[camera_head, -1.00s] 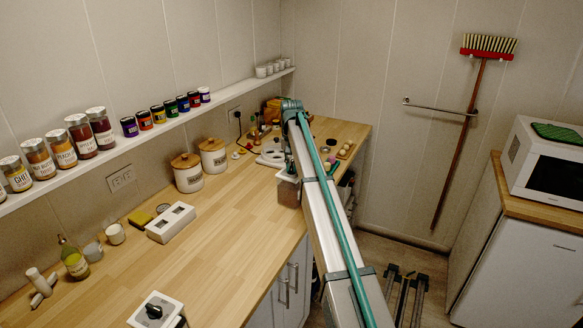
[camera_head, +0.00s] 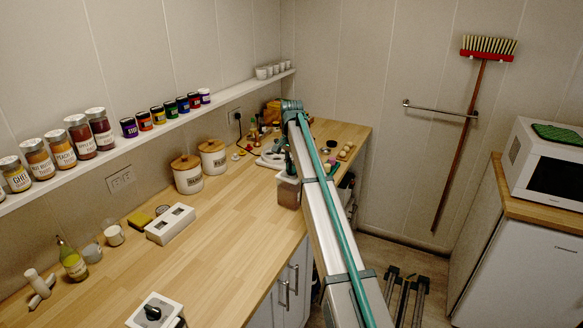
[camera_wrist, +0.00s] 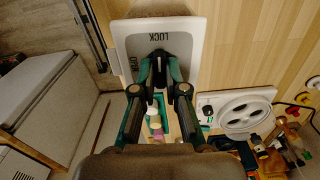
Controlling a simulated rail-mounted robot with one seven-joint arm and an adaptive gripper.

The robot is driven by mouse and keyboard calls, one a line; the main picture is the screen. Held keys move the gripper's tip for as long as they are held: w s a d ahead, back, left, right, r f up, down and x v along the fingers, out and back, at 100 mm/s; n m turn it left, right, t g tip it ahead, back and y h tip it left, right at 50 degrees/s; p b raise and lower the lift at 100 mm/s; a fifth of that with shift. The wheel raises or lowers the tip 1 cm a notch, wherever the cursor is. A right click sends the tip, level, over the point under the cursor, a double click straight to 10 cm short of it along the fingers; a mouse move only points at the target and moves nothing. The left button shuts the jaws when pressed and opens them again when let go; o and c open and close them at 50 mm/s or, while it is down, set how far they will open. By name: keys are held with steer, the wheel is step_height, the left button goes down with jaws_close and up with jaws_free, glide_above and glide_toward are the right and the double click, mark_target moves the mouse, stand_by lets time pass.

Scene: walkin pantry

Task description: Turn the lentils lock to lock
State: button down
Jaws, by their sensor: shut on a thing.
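The lentils container (camera_head: 288,192) stands at the counter's right front edge, a see-through box with brown contents and a pale lid. My arm partly hides it. In the wrist view its light lid (camera_wrist: 190,27) fills the top middle, with the word LOCK upside down and a second, sideways word at its left side. My gripper (camera_wrist: 159,57) is over the lid, its fingertips close together and shut on the dark knob at the lid's middle. The fingers mostly hide the knob, so its pointing direction cannot be told.
A white plate-like unit with a round disc (camera_wrist: 240,113) lies beside the container. Small bottles and other items crowd the counter's far end. Two white canisters (camera_head: 188,174) stand against the wall.

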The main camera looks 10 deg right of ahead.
steer(key=c, duration=1.2)
jaws_free()
steer(key=shift+r, duration=0.1)
step_height(320, 180, up, 12)
